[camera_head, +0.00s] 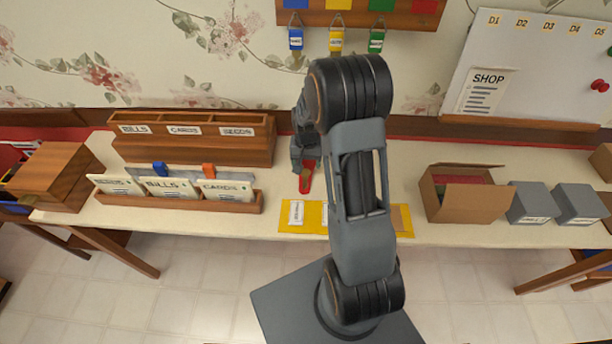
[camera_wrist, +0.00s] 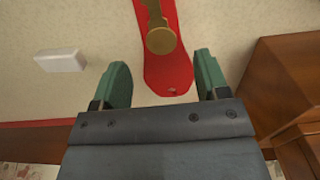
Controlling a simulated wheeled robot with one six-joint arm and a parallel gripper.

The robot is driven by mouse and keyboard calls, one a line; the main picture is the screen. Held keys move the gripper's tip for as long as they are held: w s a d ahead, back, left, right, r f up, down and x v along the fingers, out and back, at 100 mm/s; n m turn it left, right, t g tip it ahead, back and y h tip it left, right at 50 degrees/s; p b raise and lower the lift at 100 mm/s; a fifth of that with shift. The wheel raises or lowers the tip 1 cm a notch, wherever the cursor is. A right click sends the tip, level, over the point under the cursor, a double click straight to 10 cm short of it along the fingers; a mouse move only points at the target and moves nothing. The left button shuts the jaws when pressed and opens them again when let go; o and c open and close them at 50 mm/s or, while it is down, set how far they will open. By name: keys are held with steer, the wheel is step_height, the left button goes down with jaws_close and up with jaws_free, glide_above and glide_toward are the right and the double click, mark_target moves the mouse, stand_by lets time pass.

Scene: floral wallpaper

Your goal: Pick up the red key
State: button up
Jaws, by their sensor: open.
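The red key, a brass key on a red tag, lies on the table just below my gripper in the head view (camera_head: 305,178). In the wrist view its red tag (camera_wrist: 168,75) runs up from between my fingertips, with the brass key (camera_wrist: 160,40) on top. My gripper (camera_wrist: 163,75) has its two green fingers apart, one on each side of the tag's near end, with nothing clasped. Whether the fingers are level with the tag is unclear. In the head view my gripper (camera_head: 299,158) is partly hidden by my arm.
A wooden sorter (camera_head: 195,150) and a card tray (camera_head: 180,200) stand left of the key. A yellow mat (camera_head: 315,210) lies in front. An open cardboard box (camera_head: 460,202) and grey boxes (camera_head: 530,205) are at right. A wall rack (camera_head: 350,16) holds blue, yellow and green tags.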

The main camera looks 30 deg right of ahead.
mark_target(306, 172)
step_height(306, 172, down, 4)
steer(key=shift+a+f+b, duration=0.1)
steer(key=shift+f+b, duration=0.1)
steer(key=shift+b, duration=1.05)
steer(key=shift+r, duration=0.1)
steer(key=shift+c, duration=0.4)
steer(key=c, duration=0.9)
steer(key=shift+c, duration=0.2)
